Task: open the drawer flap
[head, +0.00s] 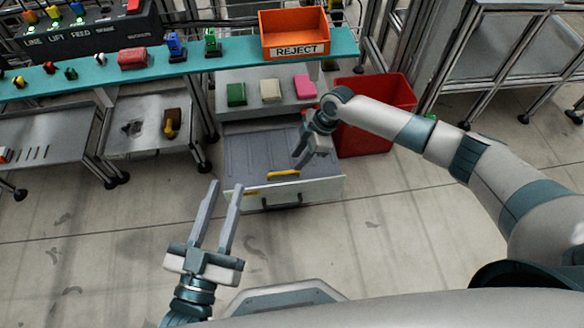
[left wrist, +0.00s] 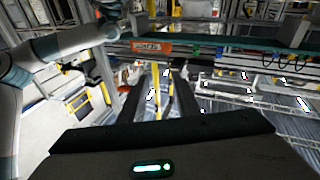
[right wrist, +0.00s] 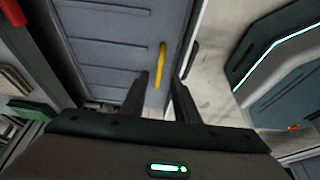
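A white-fronted drawer (head: 325,188) is pulled out below the grey cabinet, with a dark handle on its front. A grey ribbed panel (head: 250,150) spans its inside, and I cannot tell whether it is the flap. A yellow bar handle (head: 283,173) lies along the panel's front edge; it also shows in the right wrist view (right wrist: 160,65). My right gripper (head: 305,160) is open and empty above the drawer's right part, its fingers pointing toward the yellow handle, apparently apart from it. My left gripper (head: 226,187) is open and empty, left of the drawer front.
A red bin (head: 375,140) stands right of the drawer. Green, cream and pink blocks (head: 271,91) lie on the cabinet top. A teal shelf (head: 190,54) with an orange REJECT bin (head: 292,30) runs above. Floor in front of the drawer is clear.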

